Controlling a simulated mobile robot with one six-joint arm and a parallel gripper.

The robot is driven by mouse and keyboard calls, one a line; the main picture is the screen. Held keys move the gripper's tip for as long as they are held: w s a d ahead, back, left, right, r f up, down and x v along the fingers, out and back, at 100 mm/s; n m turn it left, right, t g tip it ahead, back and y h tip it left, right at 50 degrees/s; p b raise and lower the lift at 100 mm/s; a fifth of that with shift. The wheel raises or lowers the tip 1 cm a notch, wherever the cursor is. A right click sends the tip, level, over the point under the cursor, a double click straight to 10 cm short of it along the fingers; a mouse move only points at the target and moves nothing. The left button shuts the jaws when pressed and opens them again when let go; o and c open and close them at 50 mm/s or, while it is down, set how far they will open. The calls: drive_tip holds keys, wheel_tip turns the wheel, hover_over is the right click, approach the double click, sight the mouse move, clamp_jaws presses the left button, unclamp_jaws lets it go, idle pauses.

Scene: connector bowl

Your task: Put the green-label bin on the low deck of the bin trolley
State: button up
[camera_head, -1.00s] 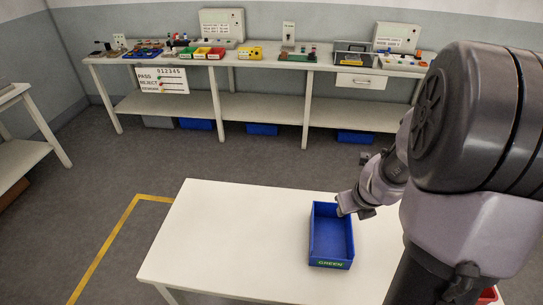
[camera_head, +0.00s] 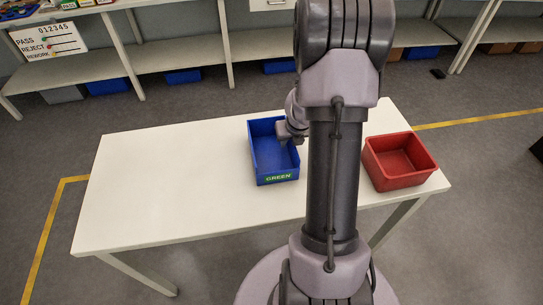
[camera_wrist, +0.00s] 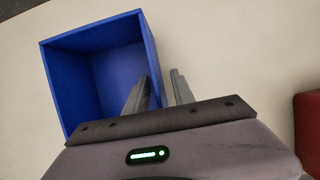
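The green-label bin (camera_head: 278,180) is an open blue box with a green "GREEN" label on its front. It sits on the white table, and its inside looks empty. My gripper (camera_head: 284,142) is at the bin's right wall. In the wrist view, the blue bin (camera_wrist: 53,85) shows with my gripper (camera_wrist: 162,76) astride one wall, one finger inside and one outside. A narrow gap shows between the wall and the outer finger, so the gripper looks open. No bin trolley is visible in either current view.
A red bin (camera_head: 398,162) stands on the right end of the white table (camera_head: 170,185), to the right of my arm. The left half of the table is clear. A workbench with a lower shelf (camera_head: 180,65) runs along the back. Yellow lines mark the floor.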

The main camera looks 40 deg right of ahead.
drive_tip(key=shift+w+f, duration=0.1)
clamp_jaws()
idle(1.3)
